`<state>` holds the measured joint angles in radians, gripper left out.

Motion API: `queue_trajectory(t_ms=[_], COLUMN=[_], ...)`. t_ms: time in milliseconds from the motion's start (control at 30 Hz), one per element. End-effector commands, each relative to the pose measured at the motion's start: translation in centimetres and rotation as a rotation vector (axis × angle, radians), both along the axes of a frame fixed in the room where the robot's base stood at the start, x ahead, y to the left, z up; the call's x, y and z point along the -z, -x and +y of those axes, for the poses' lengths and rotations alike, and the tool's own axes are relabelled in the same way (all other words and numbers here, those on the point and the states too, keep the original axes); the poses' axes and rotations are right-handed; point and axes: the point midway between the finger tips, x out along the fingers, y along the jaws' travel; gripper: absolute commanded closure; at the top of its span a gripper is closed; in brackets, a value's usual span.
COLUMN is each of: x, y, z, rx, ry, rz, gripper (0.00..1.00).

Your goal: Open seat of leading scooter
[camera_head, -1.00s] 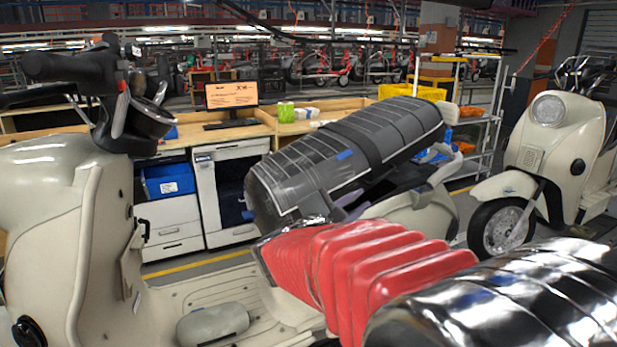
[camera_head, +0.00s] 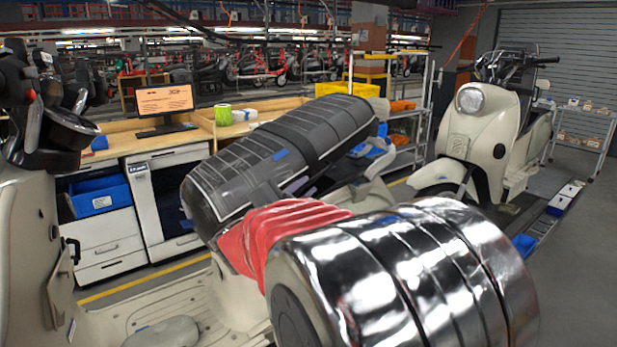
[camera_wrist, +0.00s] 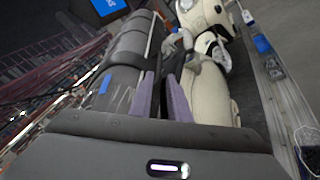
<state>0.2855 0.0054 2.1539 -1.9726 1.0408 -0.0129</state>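The leading scooter is cream, with its handlebar and dark dial (camera_head: 60,135) at the left of the head view. Its long dark grey seat (camera_head: 235,175), with a black band and a blue mark, slopes up to the right; I cannot tell whether it is lifted off the body. The seat also shows in the wrist view (camera_wrist: 122,70), left of my fingers, with the cream body (camera_wrist: 208,95) on their right. My gripper (camera_wrist: 161,82) has its two fingers apart at the seat's side edge; contact is unclear. In the head view it is mostly hidden behind the seat and my arm.
A second cream scooter (camera_head: 485,130) stands behind at the right. A wooden-topped bench with a monitor (camera_head: 166,101) and a blue bin (camera_head: 100,195) runs behind the leading scooter. A wire shelf (camera_head: 590,125) stands at the far right. Grey floor (camera_head: 575,265) is clear at the right.

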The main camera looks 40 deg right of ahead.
Motion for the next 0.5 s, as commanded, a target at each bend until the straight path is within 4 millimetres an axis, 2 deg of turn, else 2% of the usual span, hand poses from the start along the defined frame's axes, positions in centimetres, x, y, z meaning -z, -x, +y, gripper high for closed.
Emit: queue_trajectory(t_ms=[200, 500], x=[0.0, 0.0], y=[-1.1, -2.7], z=[-3.3, -7.2], rx=[0.003, 0.002], ry=[0.000, -0.001], rz=[0.000, 0.000], gripper=[0.84, 0.84])
